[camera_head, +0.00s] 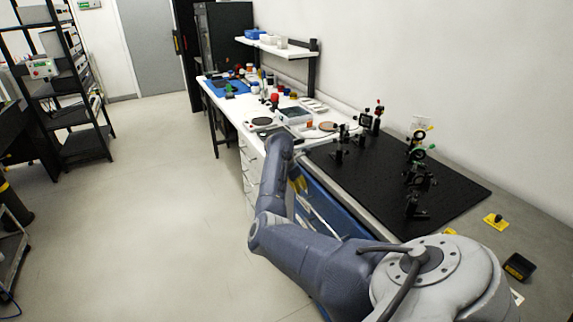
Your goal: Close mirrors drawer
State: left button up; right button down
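A blue drawer cabinet (338,214) stands under the bench, partly hidden by my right arm. A pale strip and a yellow patch (298,184) show at its left part. A stack of white drawers (249,172) stands farther back under the white bench. No drawer label is readable, so I cannot tell which is the mirrors drawer or how far it is open. My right arm reaches from the lower right to the front of the drawers. Its gripper is mostly hidden at the wrist, near the bench edge, and its fingers cannot be made out. My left gripper is out of view.
A black optical breadboard (440,182) with several mounted optics lies on the bench. A white bench (230,105) with small parts and a blue mat (228,87) extends behind. Open floor (165,190) lies left, with a black shelf rack (85,145) beyond it.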

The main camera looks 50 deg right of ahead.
jog(key=shift+s+d, duration=0.2)
jog(key=shift+d, duration=0.3)
jog(key=shift+s+d, duration=0.15)
jog(key=shift+d, duration=0.35)
jog(key=shift+a, duration=0.1)
